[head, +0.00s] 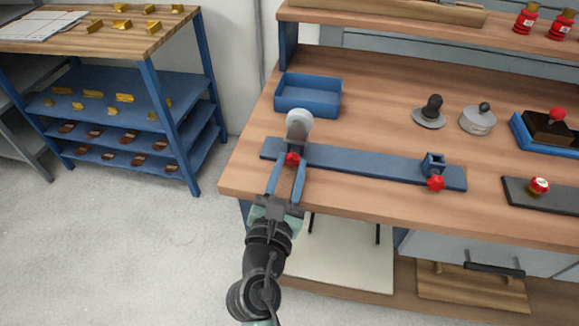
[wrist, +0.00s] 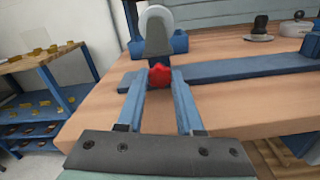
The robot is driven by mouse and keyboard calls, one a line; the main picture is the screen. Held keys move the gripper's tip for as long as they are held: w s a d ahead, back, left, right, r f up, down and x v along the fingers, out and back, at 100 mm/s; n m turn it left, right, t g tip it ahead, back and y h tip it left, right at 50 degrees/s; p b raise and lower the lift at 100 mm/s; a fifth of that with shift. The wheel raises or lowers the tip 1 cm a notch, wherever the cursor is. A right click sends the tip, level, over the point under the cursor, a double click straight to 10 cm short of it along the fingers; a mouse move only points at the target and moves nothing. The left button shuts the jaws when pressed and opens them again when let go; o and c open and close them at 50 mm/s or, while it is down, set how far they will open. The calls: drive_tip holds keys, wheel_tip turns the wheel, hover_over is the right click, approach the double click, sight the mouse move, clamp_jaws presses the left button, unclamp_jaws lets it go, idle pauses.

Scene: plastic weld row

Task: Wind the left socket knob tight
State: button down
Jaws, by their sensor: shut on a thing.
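The left socket knob (head: 292,158) is red and sits at the front of the left socket on a blue bar. It also shows in the wrist view (wrist: 159,75). My gripper (head: 291,165) has its two blue fingers around this knob, shut on it from the front. A grey part with a pale round disc (head: 299,121) stands upright in the left socket, just behind the knob; the disc also shows in the wrist view (wrist: 156,26). The blue bar (head: 365,165) lies along the bench. The right socket (head: 433,163) is empty, with its own red knob (head: 436,183) in front.
An empty blue tray (head: 308,95) stands behind the left socket. Two grey parts with dark knobs, one a flanged piece (head: 429,113) and one a round weight (head: 477,119), stand at the right. A dark plate with a red-topped knob (head: 539,186) lies front right. Bench wood between is clear.

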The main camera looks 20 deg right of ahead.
drive_tip(key=shift+m, duration=2.2)
drive_tip(key=c, duration=0.6)
unclamp_jaws()
drive_tip(key=shift+o, duration=0.2)
